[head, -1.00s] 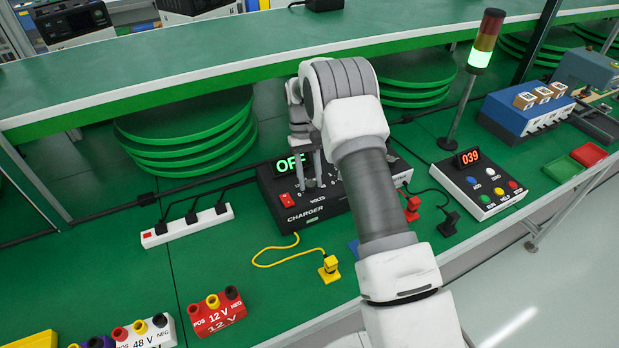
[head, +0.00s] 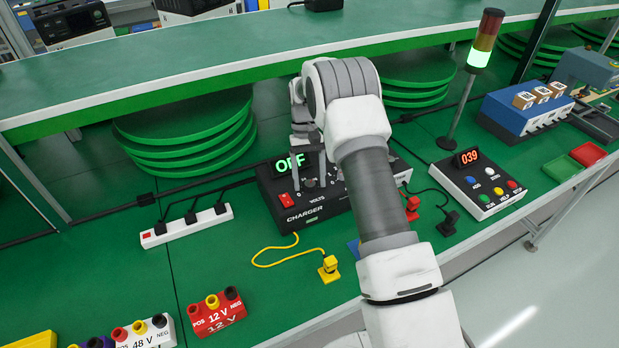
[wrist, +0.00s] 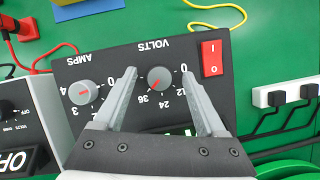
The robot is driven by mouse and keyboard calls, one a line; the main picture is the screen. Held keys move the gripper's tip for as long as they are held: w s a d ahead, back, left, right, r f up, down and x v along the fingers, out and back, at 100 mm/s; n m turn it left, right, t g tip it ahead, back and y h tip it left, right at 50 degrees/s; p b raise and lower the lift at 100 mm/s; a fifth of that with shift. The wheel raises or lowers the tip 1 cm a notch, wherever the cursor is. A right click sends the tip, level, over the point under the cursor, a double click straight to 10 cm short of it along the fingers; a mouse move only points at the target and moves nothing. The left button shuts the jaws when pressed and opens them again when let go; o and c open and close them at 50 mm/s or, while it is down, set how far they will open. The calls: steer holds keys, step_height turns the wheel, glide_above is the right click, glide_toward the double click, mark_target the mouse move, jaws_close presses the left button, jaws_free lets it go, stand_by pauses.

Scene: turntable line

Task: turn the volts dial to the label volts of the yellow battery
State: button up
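The volts dial (wrist: 160,79) is a grey round knob on the black charger (head: 300,205). In the wrist view its red mark points down-left, roughly toward the 36 label. My gripper (wrist: 158,74) is open, with one finger on each side of the volts dial. I cannot tell whether the fingers touch it. In the head view my arm covers part of the charger. A yellow block (head: 32,341), perhaps the yellow battery, is cut off at the bottom left; no label on it is visible.
The amps dial (wrist: 83,92) is beside the left finger. A red 12 V battery (head: 216,314) and a white 48 V battery (head: 146,333) stand at front left. A green shelf (head: 200,68) is behind.

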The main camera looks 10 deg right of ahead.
steer(key=p+v, duration=0.3)
steer(key=v, duration=1.4)
steer(key=shift+r, duration=0.2)
steer(key=shift+r, duration=0.1)
